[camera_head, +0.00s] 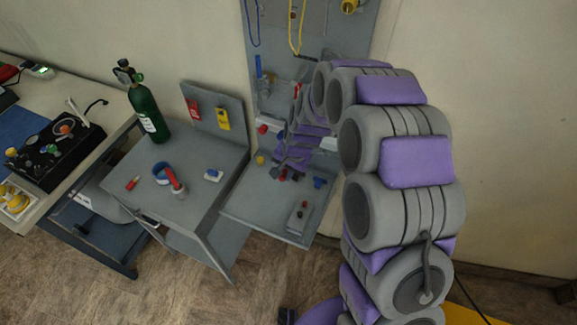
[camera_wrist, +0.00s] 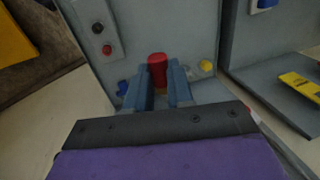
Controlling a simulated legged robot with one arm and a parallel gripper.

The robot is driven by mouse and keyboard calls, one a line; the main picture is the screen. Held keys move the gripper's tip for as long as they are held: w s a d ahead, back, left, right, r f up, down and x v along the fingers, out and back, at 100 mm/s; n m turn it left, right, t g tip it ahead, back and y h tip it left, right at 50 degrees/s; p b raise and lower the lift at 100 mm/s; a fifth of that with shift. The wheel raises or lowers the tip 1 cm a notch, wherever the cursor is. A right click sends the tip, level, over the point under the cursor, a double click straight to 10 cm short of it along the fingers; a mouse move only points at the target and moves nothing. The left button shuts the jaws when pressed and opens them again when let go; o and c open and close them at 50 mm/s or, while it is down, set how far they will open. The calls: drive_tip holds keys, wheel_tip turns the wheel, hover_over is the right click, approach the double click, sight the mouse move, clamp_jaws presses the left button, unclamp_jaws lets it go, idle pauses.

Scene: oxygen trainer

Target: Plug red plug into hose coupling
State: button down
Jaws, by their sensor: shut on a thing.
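The red plug (camera_wrist: 157,68) stands between the two blue-grey fingers of my gripper (camera_wrist: 163,85) in the wrist view, and the gripper is shut on it. In the head view my gripper (camera_head: 284,168) is over the grey shelf below the wall panel, with a small bit of red (camera_head: 283,175) at its tip. I cannot tell which fitting is the hose coupling. The lower end of the plug is hidden by the fingers and the dark gripper body.
The grey shelf (camera_head: 250,197) holds a switch box (camera_head: 299,217), a blue part (camera_head: 320,182) and a yellow knob (camera_head: 260,160). A grey table (camera_head: 195,205) at its left bears a green oxygen cylinder (camera_head: 147,112). The wall panel (camera_head: 272,60) rises behind.

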drive_tip(key=shift+a, duration=0.3)
drive_tip(key=w+d+p, duration=0.1)
drive_tip(key=w+d, duration=0.2)
drive_tip(key=w, duration=0.2)
drive_tip(key=shift+w+d+p, duration=0.2)
drive_tip(key=shift+w+p, duration=0.1)
drive_tip(key=shift+w, duration=0.05)
drive_tip(key=shift+a, duration=0.2)
drive_tip(key=shift+a+r, duration=0.1)
drive_tip(key=shift+a, duration=0.1)
drive_tip(key=shift+d+p, duration=0.25)
drive_tip(key=shift+p, duration=0.2)
idle(1.2)
drive_tip(key=shift+w+d, duration=0.25)
drive_tip(key=shift+w, duration=0.45)
idle(0.4)
